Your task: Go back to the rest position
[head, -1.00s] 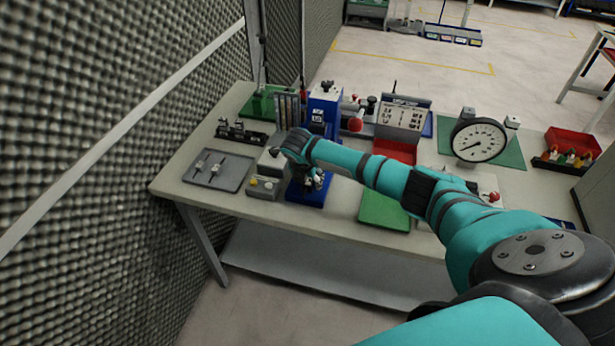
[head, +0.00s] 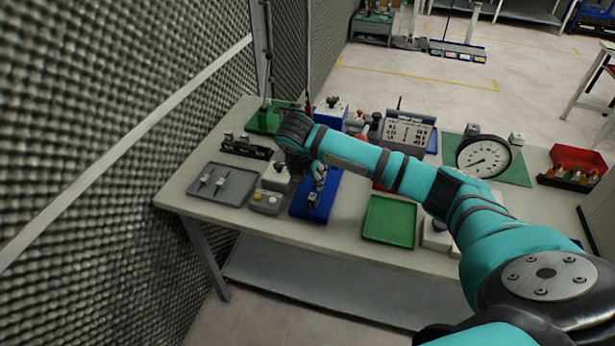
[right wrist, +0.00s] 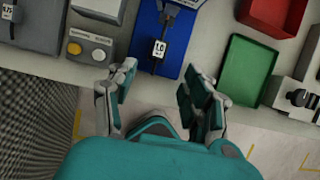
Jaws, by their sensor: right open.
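My right gripper (head: 308,173) hangs over the back part of a blue base plate (head: 325,206) on the bench, its fingers pointing down. In the right wrist view the two fingers (right wrist: 158,88) are spread apart with nothing between them. A small dark part with a white "1.0" tag (right wrist: 159,48) lies on the blue plate (right wrist: 181,28), beyond the fingertips and apart from them. The part also shows on the plate in the head view (head: 312,199). My left gripper is in neither view.
A grey button box (head: 266,201) and a grey tray (head: 217,186) lie left of the blue plate, a green tray (head: 390,221) right of it. A dial gauge (head: 484,157) stands farther right. A foam wall (head: 110,110) rises at the left.

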